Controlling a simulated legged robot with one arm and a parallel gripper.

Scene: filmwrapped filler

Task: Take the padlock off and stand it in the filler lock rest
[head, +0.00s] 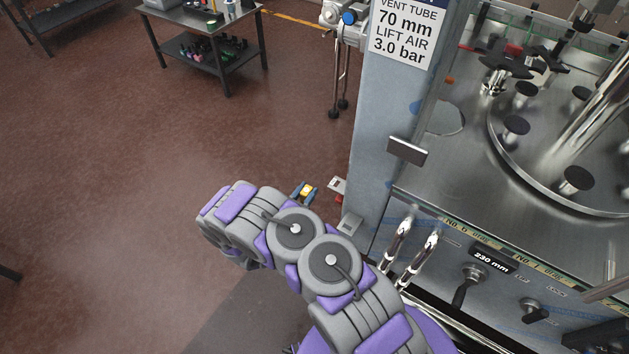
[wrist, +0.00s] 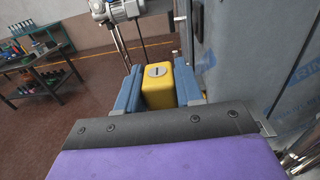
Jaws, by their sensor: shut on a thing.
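The padlock (wrist: 158,90) is a yellow block with a round silver keyway face, seen in the wrist view between two blue jaws. A small patch of the padlock (head: 306,188) also shows in the head view, beside the machine's blue-grey column. My gripper (wrist: 157,82) is shut on its body, one jaw on each side. In the head view my gripper (head: 304,193) is partly hidden behind my arm. The shackle does not show, so I cannot tell whether it is free or hooked on something. I cannot pick out the filler lock rest for sure.
The column (head: 385,115) stands close on the right of my gripper. Small grey brackets (head: 338,185) are on its side. The filler deck (head: 455,170) lies to the right, with a lever (head: 462,288) on its front.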

